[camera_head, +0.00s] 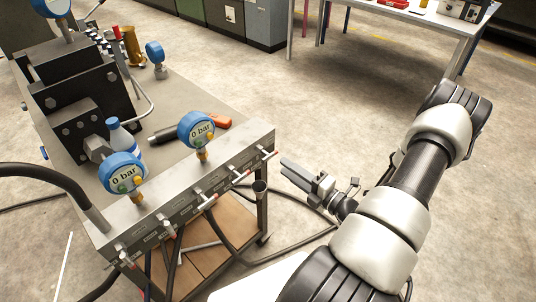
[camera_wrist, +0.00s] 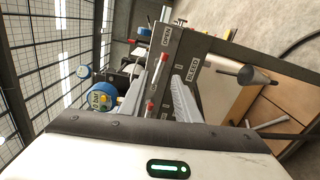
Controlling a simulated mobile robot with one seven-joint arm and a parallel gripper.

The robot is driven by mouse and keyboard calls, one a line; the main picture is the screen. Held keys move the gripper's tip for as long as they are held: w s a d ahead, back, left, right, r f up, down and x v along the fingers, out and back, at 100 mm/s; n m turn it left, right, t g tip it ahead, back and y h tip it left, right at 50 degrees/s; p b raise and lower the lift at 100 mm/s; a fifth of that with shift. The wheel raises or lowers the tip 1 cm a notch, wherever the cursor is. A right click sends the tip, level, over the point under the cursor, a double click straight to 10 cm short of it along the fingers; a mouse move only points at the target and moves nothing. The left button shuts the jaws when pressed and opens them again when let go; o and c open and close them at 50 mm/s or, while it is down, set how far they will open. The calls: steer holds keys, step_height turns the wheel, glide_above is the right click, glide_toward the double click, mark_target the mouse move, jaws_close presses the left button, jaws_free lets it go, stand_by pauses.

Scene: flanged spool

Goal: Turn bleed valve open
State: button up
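The grey manifold block (camera_head: 180,190) runs along the cart's front edge. A small lever valve (camera_head: 268,153) sits at its right end. In the wrist view, the block carries labels reading BLEED (camera_wrist: 194,64) and OPEN (camera_wrist: 167,36). A red-tipped lever (camera_wrist: 164,56) shows beside them, just beyond my fingertips. My gripper (camera_head: 284,166) is just right of the block's right end, apart from it in the head view. The wrist view shows its two fingers (camera_wrist: 160,80) spread, with the block behind the gap and nothing clearly held.
Two blue gauges reading 0 bar (camera_head: 197,131) (camera_head: 123,172) stand above the block. Hoses hang underneath. A bottle (camera_head: 124,138) and an orange-ended tool (camera_head: 217,122) are on the cart. Floor right of it is open.

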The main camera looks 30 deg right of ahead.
mark_target(268, 154)
steer(key=x, duration=0.9)
steer(key=shift+w, duration=0.1)
jaws_close()
steer(key=shift+n, duration=0.6)
